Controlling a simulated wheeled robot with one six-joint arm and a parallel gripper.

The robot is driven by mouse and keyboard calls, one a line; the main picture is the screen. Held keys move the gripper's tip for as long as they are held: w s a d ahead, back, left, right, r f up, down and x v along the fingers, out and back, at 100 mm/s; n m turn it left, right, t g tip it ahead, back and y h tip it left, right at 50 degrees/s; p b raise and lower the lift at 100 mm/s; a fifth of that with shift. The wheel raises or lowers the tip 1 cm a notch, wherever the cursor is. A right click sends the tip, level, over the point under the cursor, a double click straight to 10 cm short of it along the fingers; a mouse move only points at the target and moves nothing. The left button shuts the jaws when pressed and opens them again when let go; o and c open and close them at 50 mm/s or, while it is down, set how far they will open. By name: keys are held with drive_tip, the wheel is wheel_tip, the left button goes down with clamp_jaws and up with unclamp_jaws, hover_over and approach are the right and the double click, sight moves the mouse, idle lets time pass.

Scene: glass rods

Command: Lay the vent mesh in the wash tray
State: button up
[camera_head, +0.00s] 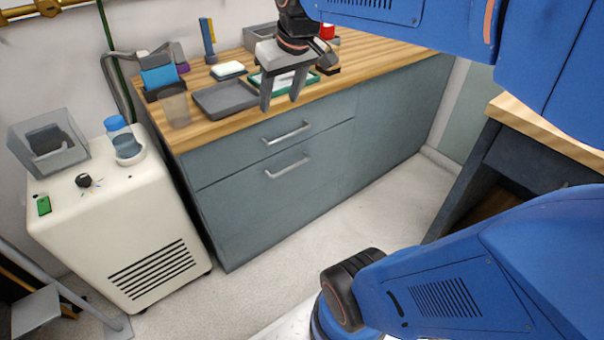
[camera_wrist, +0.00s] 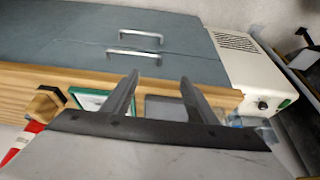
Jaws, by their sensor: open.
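A shallow grey tray (camera_head: 212,99), which looks like the wash tray, lies on the wooden counter. It also shows between my fingers in the wrist view (camera_wrist: 164,106). A dark, flat-looking piece (camera_head: 46,139) sits in a grey open box (camera_head: 72,148) on the white machine. It may be the vent mesh, but I cannot tell surely. My gripper (camera_head: 281,102) is open and empty, pointing down at the counter's front edge, right of the grey tray. Its two fingers (camera_wrist: 159,77) stand apart in the wrist view.
A green-rimmed tray (camera_head: 312,80) lies partly behind my gripper. A clear cup (camera_head: 176,109), a blue item (camera_head: 160,77) and a white-topped pad (camera_head: 228,69) stand near the grey tray. The white machine (camera_head: 105,215) bears a blue-capped bottle (camera_head: 116,124). Floor before the drawers is clear.

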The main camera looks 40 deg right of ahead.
drive_tip(key=s+a+f, duration=0.4)
drive_tip(key=s+f, duration=0.7)
drive_tip(key=s, duration=0.3)
drive_tip(key=shift+s+f, duration=0.15)
drive_tip(key=shift+f, duration=0.05)
